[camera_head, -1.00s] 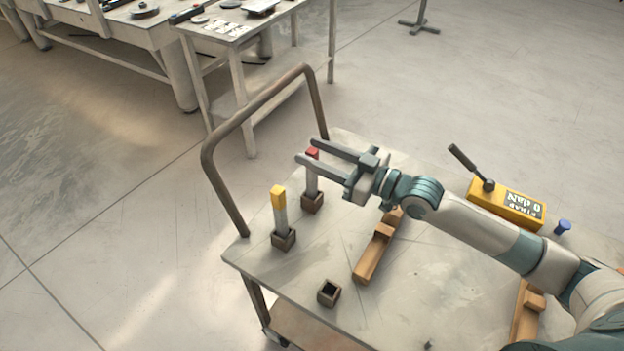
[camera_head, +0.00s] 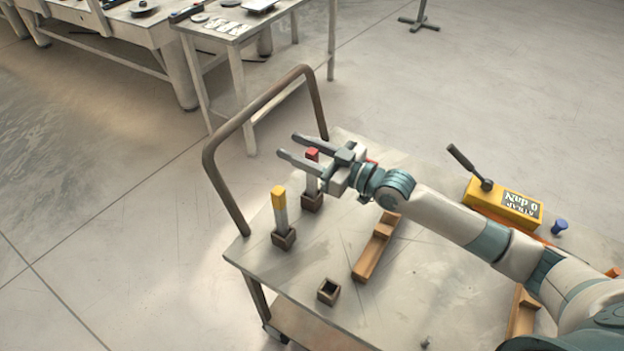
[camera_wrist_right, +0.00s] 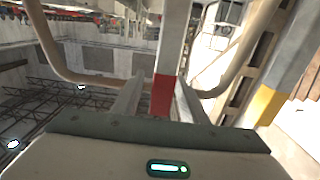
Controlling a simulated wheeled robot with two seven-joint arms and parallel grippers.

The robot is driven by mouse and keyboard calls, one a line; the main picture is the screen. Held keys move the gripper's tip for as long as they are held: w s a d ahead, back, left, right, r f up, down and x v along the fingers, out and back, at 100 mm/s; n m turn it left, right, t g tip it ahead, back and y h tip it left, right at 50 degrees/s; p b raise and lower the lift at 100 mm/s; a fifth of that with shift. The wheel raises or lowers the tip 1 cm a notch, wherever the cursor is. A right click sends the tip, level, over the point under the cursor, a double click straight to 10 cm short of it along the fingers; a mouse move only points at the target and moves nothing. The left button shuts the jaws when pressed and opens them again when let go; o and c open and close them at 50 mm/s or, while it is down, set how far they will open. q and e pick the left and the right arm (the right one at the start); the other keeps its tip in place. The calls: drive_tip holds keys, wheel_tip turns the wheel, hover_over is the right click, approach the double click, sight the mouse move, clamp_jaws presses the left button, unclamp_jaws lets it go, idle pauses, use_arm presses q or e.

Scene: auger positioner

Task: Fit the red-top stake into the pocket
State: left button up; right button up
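The red-top stake (camera_head: 312,185) stands upright in a small dark square socket (camera_head: 312,203) at the far side of the cart top. My right gripper (camera_head: 286,146) is open, its two fingers level with the red top and on either side of it. In the right wrist view the red top (camera_wrist_right: 163,95) shows between the two fingers, with no clear contact visible. An empty square pocket (camera_head: 328,291) sits near the cart's front left edge. My left gripper is not in view.
A yellow-top stake (camera_head: 280,215) stands in another socket, left of the red-top one. A wooden block (camera_head: 376,250) lies mid-cart. A yellow box with a lever (camera_head: 505,200) and a blue knob (camera_head: 559,226) are at the right. A bent handle rail (camera_head: 225,180) rises at the cart's left end.

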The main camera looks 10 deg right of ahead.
drive_tip(key=shift+c, duration=0.6)
clamp_jaws()
wheel_tip(320, 180, up, 10)
idle(0.6)
